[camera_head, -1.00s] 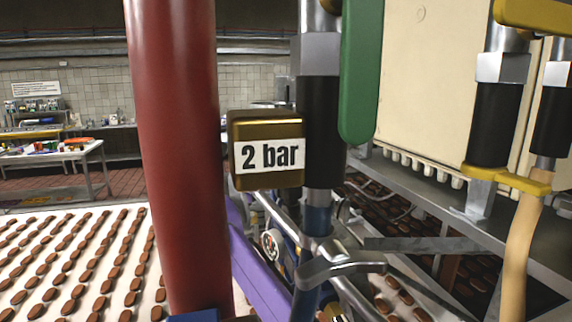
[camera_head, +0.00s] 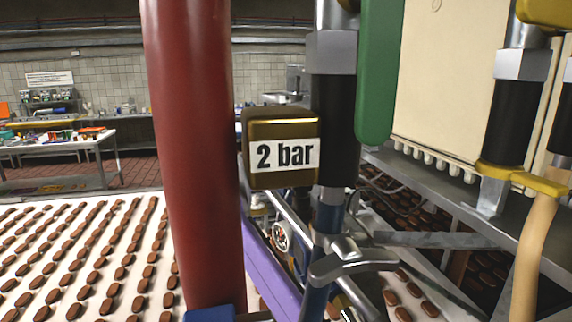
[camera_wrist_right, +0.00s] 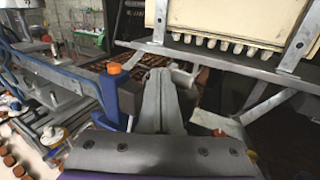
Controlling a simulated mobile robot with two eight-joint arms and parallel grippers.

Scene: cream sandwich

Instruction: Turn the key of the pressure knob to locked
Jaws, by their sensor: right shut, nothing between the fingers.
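I cannot pick out the pressure knob or its key for sure. In the head view a brass block (camera_head: 250,165) carries a white label (camera_head: 286,155) reading "2 bar", beside a dark vertical pipe. Below it is a small round gauge (camera_head: 281,237) with a white face, partly hidden by pipes. A silver lever-like handle (camera_head: 350,262) crosses the pipe lower down. In the right wrist view my right gripper (camera_wrist_right: 160,74) is shut and empty, pointing toward the machine under a cream panel. I cannot make out my right gripper in the head view. My left gripper is not in view.
A thick red column (camera_head: 192,150) stands left of the label. A conveyor (camera_head: 20,228) with rows of brown sandwiches lies at the left. A green bar (camera_head: 380,70) and black-sleeved pipes (camera_head: 508,120) crowd the right.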

